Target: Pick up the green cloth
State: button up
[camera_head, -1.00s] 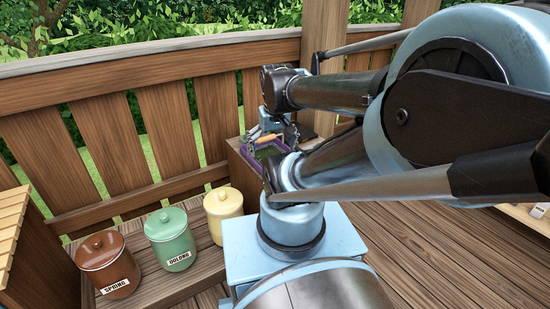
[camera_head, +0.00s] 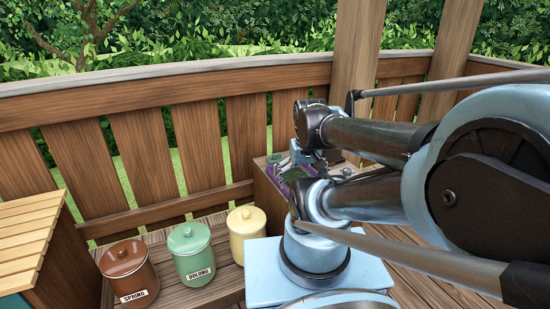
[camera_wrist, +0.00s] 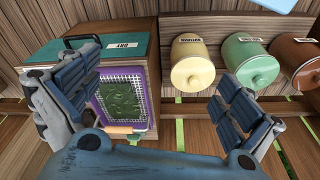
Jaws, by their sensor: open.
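I cannot pick out a green cloth for certain. In the wrist view, a dark green, rough-looking patch (camera_wrist: 122,96) lies on a pale mesh inside a purple-rimmed tray (camera_wrist: 101,121). My gripper (camera_wrist: 158,88) is open and empty, its two ribbed blue fingers wide apart. The left finger overlaps the view of the tray's left side, and the right finger is below the canisters. In the head view, my gripper (camera_head: 300,160) is by the tray, whose purple edge (camera_head: 298,173) shows; my arm hides much of that area.
A yellow canister (camera_head: 246,235), a green "OOLONG" canister (camera_head: 191,253) and a brown "SPRING" canister (camera_head: 127,272) stand on a low wooden shelf. A wooden fence (camera_head: 150,160) runs behind. A slatted wooden top (camera_head: 28,235) is at left.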

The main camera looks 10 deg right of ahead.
aim_at(274, 158)
jog(key=k, duration=1.3)
jog(key=z, duration=0.35)
jog(key=i, duration=1.9)
jog(key=u, duration=0.55)
